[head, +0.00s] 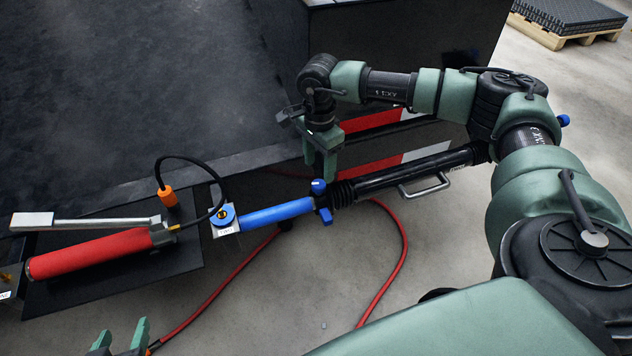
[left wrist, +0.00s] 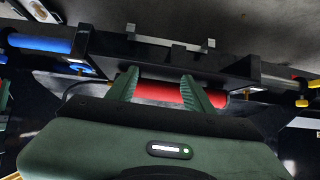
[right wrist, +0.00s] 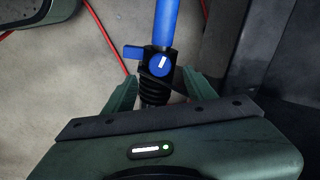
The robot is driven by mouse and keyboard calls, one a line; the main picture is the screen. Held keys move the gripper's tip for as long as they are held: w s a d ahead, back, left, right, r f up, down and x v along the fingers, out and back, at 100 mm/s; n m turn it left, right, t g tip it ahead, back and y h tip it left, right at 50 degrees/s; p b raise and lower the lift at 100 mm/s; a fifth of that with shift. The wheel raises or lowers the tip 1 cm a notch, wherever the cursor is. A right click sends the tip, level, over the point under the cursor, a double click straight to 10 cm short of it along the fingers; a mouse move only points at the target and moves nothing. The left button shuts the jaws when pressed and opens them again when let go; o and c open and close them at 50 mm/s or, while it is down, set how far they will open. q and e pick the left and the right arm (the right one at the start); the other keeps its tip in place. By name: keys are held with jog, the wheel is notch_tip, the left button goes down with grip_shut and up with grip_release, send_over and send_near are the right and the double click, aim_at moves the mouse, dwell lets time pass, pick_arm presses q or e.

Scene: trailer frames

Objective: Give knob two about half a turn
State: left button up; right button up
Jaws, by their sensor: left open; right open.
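A blue knob (head: 318,186) with a white mark sits on the collar where the blue tube meets black bellows. It also shows in the right wrist view (right wrist: 160,65), with its mark nearly upright. Another round blue knob (head: 222,215) with a yellow centre sits on a small labelled plate at the blue tube's left end. I cannot read which is knob two. My right gripper (head: 321,160) is open just above the collar; in the right wrist view its fingers lie either side of the bellows, below the knob. My left gripper (head: 121,336) is open and empty at the lower left.
A red cylinder (head: 90,255) with a metal lever (head: 85,222) lies on a black plate at left. The blue tube (head: 275,215) has a blue tab (head: 326,217) beside the collar. A red hose (head: 400,240) loops over the floor. A dark trailer body fills the back.

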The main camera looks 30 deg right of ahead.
aim_at(318, 183)
notch_tip(318, 183, down, 5)
jog(key=shift+r+b, duration=0.1)
jog(key=shift+b, duration=0.4)
pick_arm(q)
jog(key=w+d+r+t+h, duration=0.1)
jog(key=w+d+r+t, duration=0.1)
jog(key=w+r+t, duration=0.1)
jog(key=shift+w+r+t, duration=0.4)
jog(key=shift+w+r, duration=0.15)
jog(key=shift+r, duration=0.8)
pick_arm(e)
jog(key=shift+f, duration=0.5)
